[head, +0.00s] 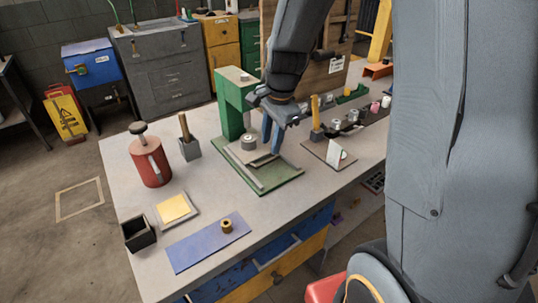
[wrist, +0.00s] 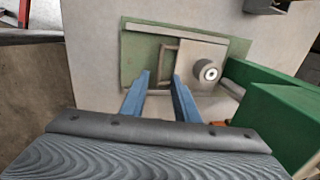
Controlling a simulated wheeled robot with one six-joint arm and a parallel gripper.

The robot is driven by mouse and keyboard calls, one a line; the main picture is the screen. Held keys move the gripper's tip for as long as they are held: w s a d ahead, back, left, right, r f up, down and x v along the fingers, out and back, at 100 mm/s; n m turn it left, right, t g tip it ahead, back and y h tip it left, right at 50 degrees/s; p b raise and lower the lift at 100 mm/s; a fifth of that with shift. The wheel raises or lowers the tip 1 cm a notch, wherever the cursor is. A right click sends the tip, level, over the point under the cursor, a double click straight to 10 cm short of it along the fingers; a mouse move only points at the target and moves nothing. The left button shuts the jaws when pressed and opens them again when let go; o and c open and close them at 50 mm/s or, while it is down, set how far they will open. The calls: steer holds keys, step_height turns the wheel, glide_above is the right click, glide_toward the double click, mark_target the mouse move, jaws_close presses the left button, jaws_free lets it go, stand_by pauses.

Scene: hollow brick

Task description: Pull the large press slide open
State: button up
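The large green press (head: 231,105) stands on the workbench, with a flat green base in front of its column. The grey slide (head: 243,152) lies between rails on that base and carries a round metal piece (head: 249,142). The slide also shows in the wrist view (wrist: 192,77), with a bar handle (wrist: 164,60) at its left end. My gripper (head: 272,138) is above the handle end of the slide. I cannot tell how far above the handle the tips are.
On the workbench (head: 118,170), a red can (head: 150,162), a grey block with a wooden handle (head: 189,140), a yellow pad on a tray (head: 173,207), a dark open box (head: 136,235) and a blue mat (head: 208,243) are left of the press. Several small items stand to its right.

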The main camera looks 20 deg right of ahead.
steer(key=shift+w+a+f+p, duration=0.1)
steer(key=shift+w+f+p, duration=0.1)
steer(key=shift+f, duration=0.9)
steer(key=shift+w+f+p, duration=0.1)
steer(key=shift+w+f, duration=0.1)
steer(key=shift+f, duration=0.85)
steer(key=shift+w+a+f+p, duration=0.1)
steer(key=shift+w+f+p, duration=0.1)
steer(key=shift+f, duration=0.9)
jaws_close()
